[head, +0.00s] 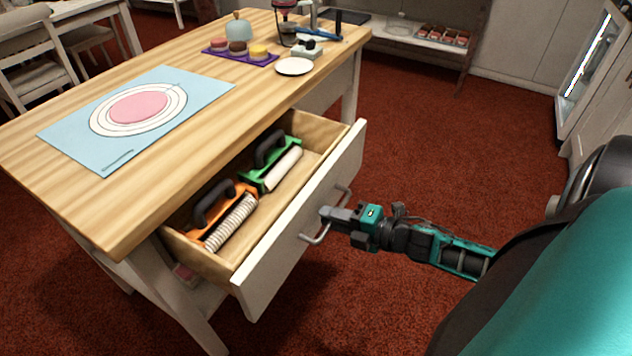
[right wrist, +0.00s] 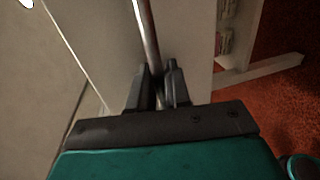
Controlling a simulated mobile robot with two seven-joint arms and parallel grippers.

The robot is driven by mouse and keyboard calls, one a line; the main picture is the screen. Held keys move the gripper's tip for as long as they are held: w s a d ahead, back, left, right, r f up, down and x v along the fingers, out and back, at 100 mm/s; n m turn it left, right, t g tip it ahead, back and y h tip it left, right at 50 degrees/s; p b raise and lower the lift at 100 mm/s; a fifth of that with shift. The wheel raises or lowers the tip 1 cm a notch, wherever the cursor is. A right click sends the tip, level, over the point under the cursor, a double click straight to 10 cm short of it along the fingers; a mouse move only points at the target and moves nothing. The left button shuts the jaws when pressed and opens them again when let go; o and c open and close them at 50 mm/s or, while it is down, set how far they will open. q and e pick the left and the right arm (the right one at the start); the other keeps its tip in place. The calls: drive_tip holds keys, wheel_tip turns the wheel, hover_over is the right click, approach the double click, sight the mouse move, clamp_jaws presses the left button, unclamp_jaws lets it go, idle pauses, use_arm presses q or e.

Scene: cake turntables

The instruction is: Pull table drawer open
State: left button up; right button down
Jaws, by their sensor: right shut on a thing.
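The table drawer (head: 300,225) is pulled out from under the wooden tabletop (head: 200,120), and its inside shows. Its white front faces right and carries a metal bar handle (head: 313,239). My right gripper (head: 327,213) is shut on this handle at the drawer front. In the right wrist view the two dark fingers (right wrist: 158,88) close around the handle bar (right wrist: 147,35). Inside the drawer lie an orange roller tool (head: 222,213) and a green roller tool (head: 272,163), both with black handles. My left gripper is not in view.
On the tabletop are a blue mat (head: 200,88) with a pink circle, a purple tray (head: 212,52) of small cakes, a white plate (head: 295,66) and a stand mixer. Red carpet (head: 430,130) is clear to the right of the drawer. A white cabinet stands at far right.

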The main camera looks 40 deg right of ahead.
drive_tip(key=f+p+v, duration=0.2)
drive_tip(key=v, duration=0.9)
drive_tip(key=shift+s+d, duration=0.2)
drive_tip(key=shift+s, duration=0.15)
drive_tip(key=shift+f, duration=0.15)
drive_tip(key=c, duration=1.3)
unclamp_jaws()
drive_tip(key=shift+o, duration=0.2)
drive_tip(key=p+v, duration=0.1)
drive_tip(key=v, duration=1.2)
drive_tip(key=shift+p, duration=0.35)
